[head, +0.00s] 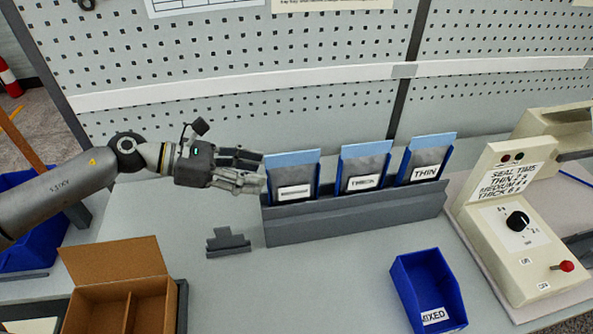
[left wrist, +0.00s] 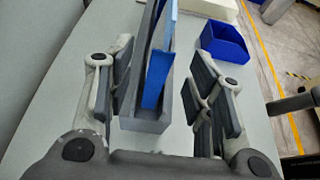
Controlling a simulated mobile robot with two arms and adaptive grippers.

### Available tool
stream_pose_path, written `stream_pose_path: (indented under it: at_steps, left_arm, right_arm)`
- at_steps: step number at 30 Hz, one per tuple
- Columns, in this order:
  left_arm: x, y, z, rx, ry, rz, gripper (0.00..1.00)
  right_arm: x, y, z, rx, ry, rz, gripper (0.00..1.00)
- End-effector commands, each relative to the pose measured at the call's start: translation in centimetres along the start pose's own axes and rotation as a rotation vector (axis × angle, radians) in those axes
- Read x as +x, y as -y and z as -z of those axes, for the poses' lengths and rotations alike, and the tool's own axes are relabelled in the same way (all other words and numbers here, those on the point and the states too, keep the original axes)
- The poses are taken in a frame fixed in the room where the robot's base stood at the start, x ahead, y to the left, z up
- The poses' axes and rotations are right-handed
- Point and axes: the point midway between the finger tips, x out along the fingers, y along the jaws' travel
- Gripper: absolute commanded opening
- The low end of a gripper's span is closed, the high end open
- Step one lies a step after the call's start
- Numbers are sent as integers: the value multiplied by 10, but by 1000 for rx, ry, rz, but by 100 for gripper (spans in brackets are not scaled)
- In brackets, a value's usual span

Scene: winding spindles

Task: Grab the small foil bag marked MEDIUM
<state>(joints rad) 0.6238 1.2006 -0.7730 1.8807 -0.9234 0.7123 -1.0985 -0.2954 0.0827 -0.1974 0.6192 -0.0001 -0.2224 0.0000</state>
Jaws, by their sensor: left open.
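Three grey foil bags with blue tops stand in a dark grey rack (head: 350,224). The left bag (head: 293,172) has a white label too small to read. The middle bag (head: 364,164) reads THICK and the right bag (head: 427,158) reads THIN. My left gripper (head: 258,172) is open and level, its fingertips at the left edge of the left bag. In the left wrist view, my left gripper (left wrist: 165,88) has its fingers apart on both sides of the rack's near end, with a blue holder edge (left wrist: 155,80) between them. My right gripper is not in view.
A blue bin (head: 428,290) labelled MIXED stands in front of the rack. A cream sealing machine (head: 515,215) is at the right. An open cardboard box (head: 115,285) and a small grey stepped block (head: 228,243) are at the left. A pegboard wall (head: 250,100) stands behind.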

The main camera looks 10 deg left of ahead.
Motion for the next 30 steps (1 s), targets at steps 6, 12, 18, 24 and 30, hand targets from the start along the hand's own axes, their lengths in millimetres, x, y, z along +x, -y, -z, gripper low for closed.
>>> stream_pose_path:
  at_steps: [6, 12, 18, 24, 30]
  left_arm:
    - [32, 0, -5, 0, 3, 2, 48]
    - [46, 0, -3, 1, 1, 0, 48]
    - [66, -2, -5, -2, 2, 3, 48]
    - [91, -2, -2, -1, 2, 2, 48]
    - [96, -3, 0, 0, 0, -1, 48]
  right_arm:
    - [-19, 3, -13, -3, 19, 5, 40]
    - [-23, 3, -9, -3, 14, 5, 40]
    - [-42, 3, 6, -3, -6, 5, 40]
    - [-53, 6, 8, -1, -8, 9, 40]
    - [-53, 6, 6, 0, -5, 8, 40]
